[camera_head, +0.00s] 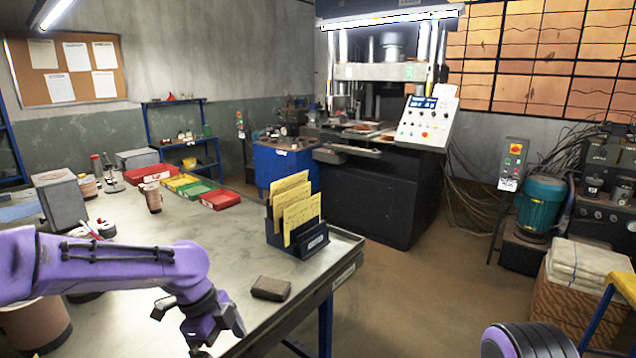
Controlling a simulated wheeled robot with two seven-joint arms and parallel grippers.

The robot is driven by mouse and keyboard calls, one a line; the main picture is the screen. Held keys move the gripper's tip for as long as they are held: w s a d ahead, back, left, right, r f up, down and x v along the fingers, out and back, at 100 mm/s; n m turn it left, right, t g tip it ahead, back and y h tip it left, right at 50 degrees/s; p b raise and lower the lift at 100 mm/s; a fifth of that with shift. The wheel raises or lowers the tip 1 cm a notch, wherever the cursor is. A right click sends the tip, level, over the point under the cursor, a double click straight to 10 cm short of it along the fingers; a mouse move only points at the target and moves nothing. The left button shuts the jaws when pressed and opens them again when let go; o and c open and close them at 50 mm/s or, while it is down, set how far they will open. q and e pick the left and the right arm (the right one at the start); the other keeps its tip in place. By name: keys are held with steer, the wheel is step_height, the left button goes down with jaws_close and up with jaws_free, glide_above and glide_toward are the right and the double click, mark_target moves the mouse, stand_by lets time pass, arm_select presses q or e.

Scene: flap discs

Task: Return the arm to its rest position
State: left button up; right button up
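My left arm is purple and comes in from the left over the metal table (265,246). Its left gripper (218,340) points down above the table's near part, left of a small brown block (270,288) and apart from it. The gripper's fingertips run close to the bottom edge, and I cannot tell whether it is open or shut. Of my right arm only a rounded purple and black part shows at the bottom right. My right gripper is not in view.
A dark holder with yellow cards (296,215) stands near the table's right edge. A press (385,170) stands beyond. Floor right of the table is open.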

arm_select(q)
steer(key=s+f+n, duration=0.3)
steer(key=f+n, duration=0.1)
steer(key=f, duration=0.4)
steer(key=s+f+n+t, duration=0.1)
steer(key=s+f+n, duration=0.2)
steer(key=f+n, duration=0.35)
steer(key=s+f+n, duration=0.3)
steer(key=f, duration=0.7)
steer(key=s+a+f+n+t+y, duration=0.1)
steer(key=s+a+f+n+y, duration=0.2)
steer(key=s, duration=0.6)
steer(key=s+a+f+n+t+y+b, duration=0.1)
steer(key=s+a+f+n+y, duration=0.2)
steer(key=s+a+n, duration=0.5)
steer(key=shift+s+a+f+n, duration=0.35)
steer(key=shift+s+n, duration=0.4)
steer(key=shift+s, duration=0.35)
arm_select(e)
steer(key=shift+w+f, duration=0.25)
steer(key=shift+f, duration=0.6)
